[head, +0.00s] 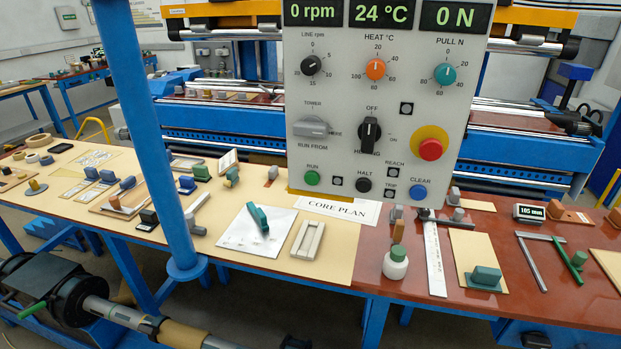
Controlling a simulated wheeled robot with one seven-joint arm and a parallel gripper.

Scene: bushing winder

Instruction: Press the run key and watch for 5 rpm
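The green run key (312,178), labelled RUN, sits at the lower left of the grey control panel (345,100). It looks unlit. The rpm display (313,13) at the panel's top left reads 0 rpm. The displays beside it read 24 °C (382,14) and 0 N (455,15). The black line rpm knob (311,65) is below the rpm display. My gripper is not in view.
A black halt key (364,185), a blue clear key (417,192) and a red stop button (430,149) share the panel. A blue post (150,130) stands left of it. A cluttered bench (300,258) lies below, with a white bottle (396,263).

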